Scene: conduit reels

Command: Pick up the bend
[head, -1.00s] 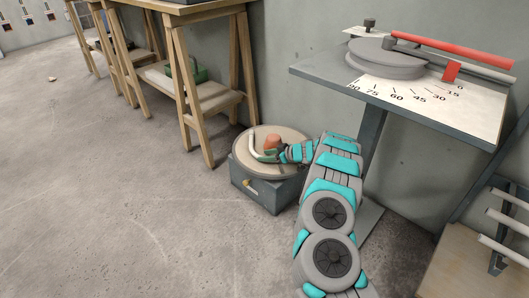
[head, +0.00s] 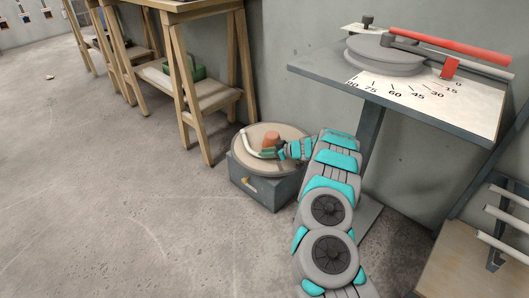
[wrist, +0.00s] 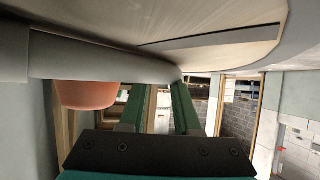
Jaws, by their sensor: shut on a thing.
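The bend (head: 247,143) is a pale curved pipe over the round top of the low reel (head: 290,133) in the head view. My gripper (head: 267,153) reaches in from the right and is shut on the bend near its lower end. In the wrist view the bend (wrist: 100,66) runs across the upper left, and the green fingers of my gripper (wrist: 160,100) meet its right end. The exact contact is partly hidden. I cannot tell whether the bend is clear of the reel top.
An orange cone-like piece (head: 272,140) stands in the middle of the reel, close to my gripper; it also shows in the wrist view (wrist: 88,95). A wooden trestle bench (head: 185,75) is behind left. A bending table (head: 345,83) stands right.

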